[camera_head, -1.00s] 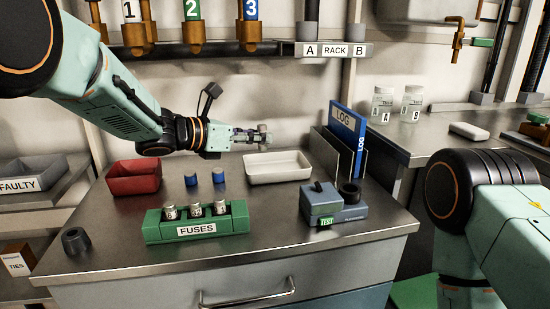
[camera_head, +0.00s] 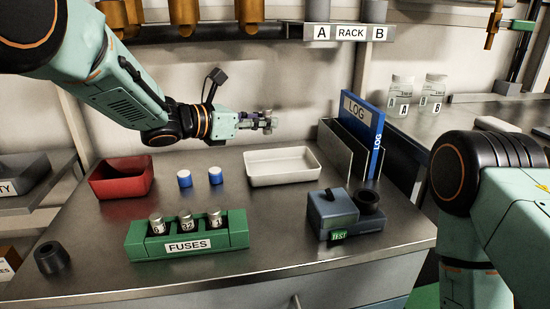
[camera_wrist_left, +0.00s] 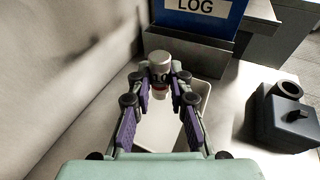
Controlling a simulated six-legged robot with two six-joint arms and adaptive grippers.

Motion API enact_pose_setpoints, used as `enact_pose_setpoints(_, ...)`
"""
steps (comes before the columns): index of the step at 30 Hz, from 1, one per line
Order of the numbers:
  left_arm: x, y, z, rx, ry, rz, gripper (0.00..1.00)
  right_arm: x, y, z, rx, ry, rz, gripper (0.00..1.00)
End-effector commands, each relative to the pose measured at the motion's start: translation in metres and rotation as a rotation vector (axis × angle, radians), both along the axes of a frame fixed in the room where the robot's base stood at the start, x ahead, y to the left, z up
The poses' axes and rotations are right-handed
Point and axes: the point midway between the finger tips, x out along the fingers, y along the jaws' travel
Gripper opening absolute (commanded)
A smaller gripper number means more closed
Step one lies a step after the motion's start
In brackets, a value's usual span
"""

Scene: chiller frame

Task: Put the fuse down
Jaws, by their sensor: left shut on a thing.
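My left gripper (camera_head: 262,122) is shut on a fuse (camera_head: 269,122), held in the air above and behind the white tray. In the left wrist view the fuse (camera_wrist_left: 160,70) sits between the fingertips, a pale cylinder with a dark marking and a red band. The white tray (camera_wrist_left: 207,100) lies below it, partly hidden by the fingers. The green FUSES holder (camera_head: 235,238) carries several upright fuses (camera_head: 187,222). My right arm shows at the right, but its gripper is out of view.
A red tray (camera_head: 122,190) stands at the left, with two blue-and-white caps (camera_head: 185,179) beside it. The blue-grey tester (camera_head: 335,213) and the LOG binder (camera_head: 361,125) in its rack stand at the right. A dark ring-shaped part (camera_head: 52,258) lies at the front left.

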Motion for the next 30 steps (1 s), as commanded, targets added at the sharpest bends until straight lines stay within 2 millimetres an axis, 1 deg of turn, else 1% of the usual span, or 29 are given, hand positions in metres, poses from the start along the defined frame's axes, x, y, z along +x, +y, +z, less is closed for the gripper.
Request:
enact_pose_setpoints(1,-0.001,0.000,-0.009,0.000,0.004,0.000,0.00,0.000,0.000,-0.003,0.000,0.001,0.000,0.46)
enact_pose_setpoints(6,-0.003,0.000,-0.038,0.000,0.004,0.000,0.00,0.000,0.000,-0.014,0.000,0.001,0.000,0.46)
enact_pose_setpoints(13,-0.003,0.000,-0.059,0.000,0.003,-0.001,0.00,0.000,0.000,-0.020,0.000,0.001,0.000,0.46)
enact_pose_setpoints(19,-0.001,-0.001,-0.092,-0.002,0.004,0.001,0.00,0.000,0.000,-0.032,0.000,0.001,0.000,0.46)
enact_pose_setpoints(21,-0.001,-0.001,-0.097,-0.001,0.001,0.000,0.00,0.000,0.000,-0.033,0.000,0.001,0.000,0.46)
enact_pose_setpoints(30,0.001,-0.001,-0.097,0.000,0.000,0.000,0.00,0.000,0.000,-0.034,0.000,0.000,0.000,0.46)
